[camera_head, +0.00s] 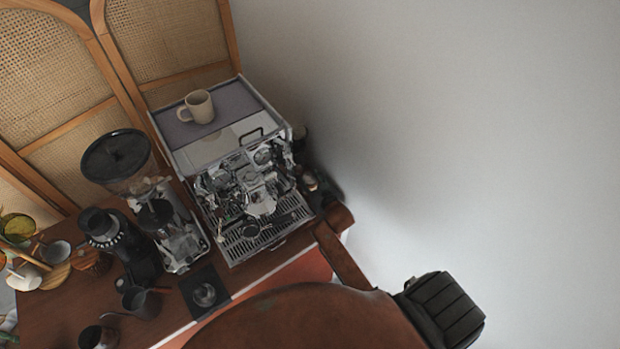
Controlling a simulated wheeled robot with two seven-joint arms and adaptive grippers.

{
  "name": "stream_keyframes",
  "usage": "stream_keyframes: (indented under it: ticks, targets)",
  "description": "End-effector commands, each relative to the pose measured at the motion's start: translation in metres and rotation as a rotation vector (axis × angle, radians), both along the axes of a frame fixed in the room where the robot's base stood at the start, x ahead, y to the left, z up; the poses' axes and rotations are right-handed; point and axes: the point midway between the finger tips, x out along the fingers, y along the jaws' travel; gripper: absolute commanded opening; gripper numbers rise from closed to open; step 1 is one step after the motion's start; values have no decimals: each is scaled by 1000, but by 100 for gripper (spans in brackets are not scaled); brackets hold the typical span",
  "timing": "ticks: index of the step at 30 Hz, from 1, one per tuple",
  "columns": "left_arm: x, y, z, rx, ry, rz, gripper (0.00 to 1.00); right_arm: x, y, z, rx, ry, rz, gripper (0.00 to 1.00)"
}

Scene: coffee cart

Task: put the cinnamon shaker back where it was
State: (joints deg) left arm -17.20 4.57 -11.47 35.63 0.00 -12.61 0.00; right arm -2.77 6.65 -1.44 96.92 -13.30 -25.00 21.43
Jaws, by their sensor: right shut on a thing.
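My right gripper (316,187) is a small dark shape at the right side of the espresso machine, at the end of my brown arm. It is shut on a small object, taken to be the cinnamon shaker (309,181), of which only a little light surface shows. The fingers and most of the shaker are too small and dark to make out. I cannot tell whether the shaker touches the cart top. My left gripper is not in view.
The espresso machine (222,148) stands left of the gripper, with a beige mug (198,106) on top. A dark container (299,137) stands by its right side. A grinder (118,160) and a small pitcher (141,302) are farther left. My brown arm hides the cart's front right.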

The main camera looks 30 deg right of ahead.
Motion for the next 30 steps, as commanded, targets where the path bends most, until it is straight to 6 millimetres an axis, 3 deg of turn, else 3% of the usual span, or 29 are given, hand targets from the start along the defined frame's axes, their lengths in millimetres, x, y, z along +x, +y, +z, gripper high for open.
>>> stream_keyframes:
  ticks: [11,12,19,30]
  targets:
    - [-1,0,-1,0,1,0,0,0,0,-3,0,-3,0,10]
    - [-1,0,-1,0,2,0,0,0,0,-4,-1,-2,0,44]
    - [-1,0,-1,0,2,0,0,0,0,-3,-1,-2,0,59]
    - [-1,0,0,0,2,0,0,-4,0,0,-1,-1,0,59]
